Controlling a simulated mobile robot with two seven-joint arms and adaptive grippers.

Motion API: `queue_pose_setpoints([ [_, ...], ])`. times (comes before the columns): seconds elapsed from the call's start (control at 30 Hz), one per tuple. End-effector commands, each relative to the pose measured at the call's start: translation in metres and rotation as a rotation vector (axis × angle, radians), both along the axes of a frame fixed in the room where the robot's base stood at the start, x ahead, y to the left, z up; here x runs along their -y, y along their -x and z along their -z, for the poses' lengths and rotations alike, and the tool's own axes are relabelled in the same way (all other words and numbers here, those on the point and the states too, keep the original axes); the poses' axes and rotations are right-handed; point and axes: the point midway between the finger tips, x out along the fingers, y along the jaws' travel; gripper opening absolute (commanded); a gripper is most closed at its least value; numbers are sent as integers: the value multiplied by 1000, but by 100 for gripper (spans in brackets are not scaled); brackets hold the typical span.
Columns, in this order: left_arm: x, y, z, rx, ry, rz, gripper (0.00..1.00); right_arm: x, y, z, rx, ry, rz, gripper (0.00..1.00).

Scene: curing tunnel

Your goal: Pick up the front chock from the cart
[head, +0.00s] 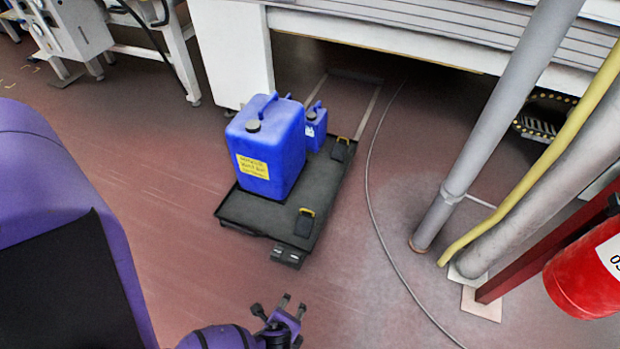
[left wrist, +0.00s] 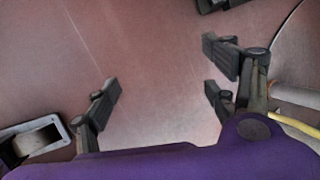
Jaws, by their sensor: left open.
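The black flat cart (head: 237,212) stands on the floor in the middle of the head view. A dark chock with a yellow handle (head: 304,223) sits on its near right part; this is the nearer of two. The other, similar chock (head: 340,151) sits at the far right edge. My left gripper (head: 281,306) is below the cart in the picture, apart from it and from the chocks. In the left wrist view its fingers (left wrist: 163,88) are spread with only floor between them. My right gripper is not in view.
A large blue canister (head: 268,150) and a small one (head: 315,128) stand on the cart. A dark block (head: 288,256) juts from its near end. A cable (head: 372,205) lies right of it. Pipes (head: 480,140) and a red extinguisher (head: 590,275) stand at right.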

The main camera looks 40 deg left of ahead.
Motion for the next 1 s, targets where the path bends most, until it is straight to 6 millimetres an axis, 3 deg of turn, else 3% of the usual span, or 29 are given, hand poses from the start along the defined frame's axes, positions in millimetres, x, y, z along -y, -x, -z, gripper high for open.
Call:
queue_pose_setpoints([
  [0.03,-12,-24,35,-10,-81,70,78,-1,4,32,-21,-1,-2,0],
  [0.2,-55,-116,87,-25,-378,281,78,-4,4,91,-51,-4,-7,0],
  [0.33,-87,-190,109,-32,-610,397,78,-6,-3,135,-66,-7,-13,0],
  [0.5,-116,-269,107,-35,-849,474,78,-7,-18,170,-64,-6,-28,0],
  [0.6,-126,-298,99,-35,-936,491,78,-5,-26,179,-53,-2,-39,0],
  [0.7,-132,-313,92,-37,-983,496,78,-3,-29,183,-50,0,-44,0],
  [1.0,-152,-334,99,-35,-997,497,78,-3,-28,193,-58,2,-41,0],
])
